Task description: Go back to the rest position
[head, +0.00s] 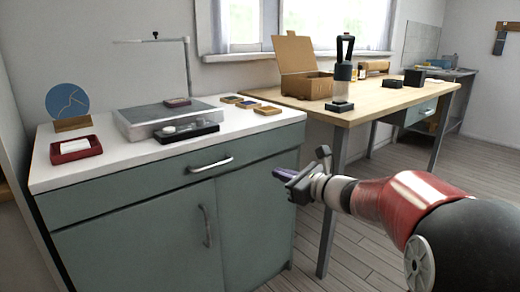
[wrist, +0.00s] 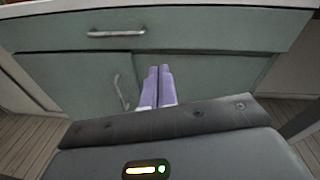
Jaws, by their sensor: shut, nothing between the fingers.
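My gripper (head: 280,174) is in front of the green cabinet (head: 140,240), below the level of its white top, near its right front corner. In the wrist view the two purple fingers (wrist: 158,85) are together with nothing between them, pointing at the cabinet front (wrist: 200,75). My red and black arm reaches in from the lower right. Whether the fingers touch the cabinet door cannot be told, but a gap seems to show.
The cabinet top holds a red tray (head: 75,149), a blue disc (head: 67,101) on a stand, a grey platform (head: 165,113), a black tray (head: 187,131) and small tiles (head: 267,110). A wooden table (head: 385,97) with an open box (head: 305,85) stands behind right. Floor (head: 350,250) shows between.

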